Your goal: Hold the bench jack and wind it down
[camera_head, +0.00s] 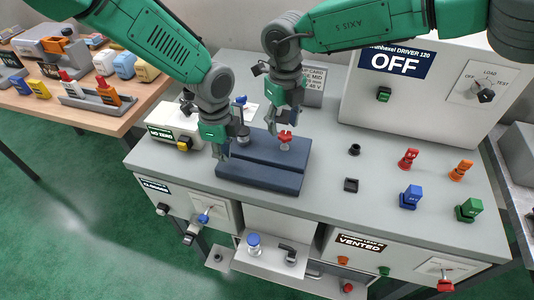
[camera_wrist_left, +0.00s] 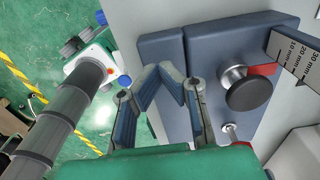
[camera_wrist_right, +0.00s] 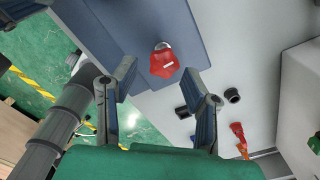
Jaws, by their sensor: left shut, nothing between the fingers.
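The bench jack (camera_head: 258,178) is a dark blue slab in two parts on the grey bench. It also shows in the left wrist view (camera_wrist_left: 160,52). A red lobed knob (camera_head: 286,137) stands on its right part and shows clearly in the right wrist view (camera_wrist_right: 163,62). A dark round knob (camera_wrist_left: 248,90) stands beside a millimetre scale (camera_wrist_left: 294,52). My left gripper (camera_head: 221,150) is shut and empty over the jack's left end. My right gripper (camera_head: 281,124) is open just above and behind the red knob; the knob shows beyond its fingers in the right wrist view.
Black fittings (camera_head: 351,185) and red, orange, blue and green pieces (camera_head: 410,197) stand on the bench to the right. A driver cabinet (camera_head: 420,85) marked OFF stands behind. Drawers and valves (camera_head: 285,255) line the front. A wooden table (camera_head: 110,115) with tools is at left.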

